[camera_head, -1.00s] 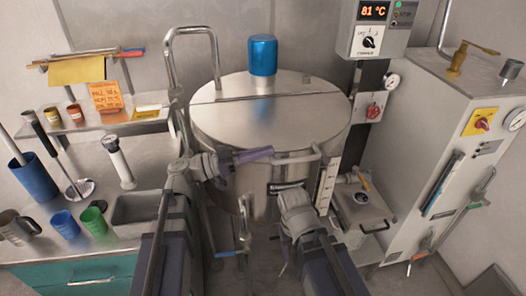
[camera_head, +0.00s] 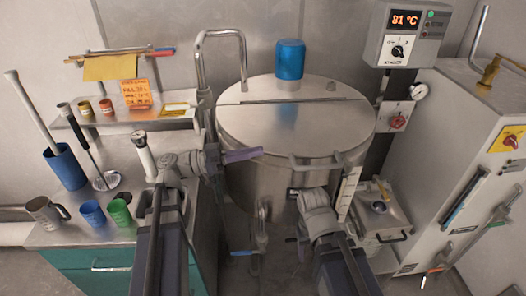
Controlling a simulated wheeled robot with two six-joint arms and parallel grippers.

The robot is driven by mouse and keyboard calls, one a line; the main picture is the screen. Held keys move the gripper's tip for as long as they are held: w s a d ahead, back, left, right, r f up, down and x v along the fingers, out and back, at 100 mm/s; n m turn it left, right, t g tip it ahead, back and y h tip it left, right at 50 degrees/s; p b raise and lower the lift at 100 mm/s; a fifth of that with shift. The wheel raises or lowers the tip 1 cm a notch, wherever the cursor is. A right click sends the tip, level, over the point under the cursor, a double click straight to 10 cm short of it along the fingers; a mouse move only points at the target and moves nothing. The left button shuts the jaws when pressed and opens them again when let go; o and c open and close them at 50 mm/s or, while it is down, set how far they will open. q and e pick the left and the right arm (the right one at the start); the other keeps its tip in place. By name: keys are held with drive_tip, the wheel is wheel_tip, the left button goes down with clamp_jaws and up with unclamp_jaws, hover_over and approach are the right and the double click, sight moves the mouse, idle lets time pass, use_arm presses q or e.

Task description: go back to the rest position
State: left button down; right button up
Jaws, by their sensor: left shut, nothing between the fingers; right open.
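My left gripper (camera_head: 248,154) is in front of the left side of the steel tank (camera_head: 262,178). Its purple-grey fingers are together and empty, pointing right. My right gripper (camera_head: 316,208) is in front of the tank's lower right side. It is open, but its fingers are mostly hidden and I see nothing held. Both forearms reach forward from the bottom of the view, well apart from each other. Whether either gripper touches the tank cannot be told.
On the left, a steel bench (camera_head: 58,238) carries a blue holder (camera_head: 66,169), a steel mug (camera_head: 46,212), a blue cup (camera_head: 92,212) and a green cup (camera_head: 119,211). A white cabinet (camera_head: 455,150) stands right. A small scale-like unit (camera_head: 390,222) sits beside the tank.

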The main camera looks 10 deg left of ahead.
use_arm(q)
drive_tip(key=shift+a, duration=0.1)
drive_tip(key=s+d+f+n+g+y+p, duration=0.2)
drive_tip(key=s+d+f+g+y, duration=0.15)
drive_tip(key=d+f, duration=0.25)
drive_tip(key=s+d+f+n+g+y+p, duration=0.1)
drive_tip(key=s+d+f+n+g+y, duration=0.15)
drive_tip(key=d+f+y, duration=0.35)
drive_tip(key=s+a+f+n+y+p, duration=0.3)
drive_tip(key=s+a+f+n+y, duration=0.2)
drive_tip(key=y, duration=0.6)
drive_tip(key=shift+s+f, duration=0.35)
drive_tip(key=shift+f, duration=0.5)
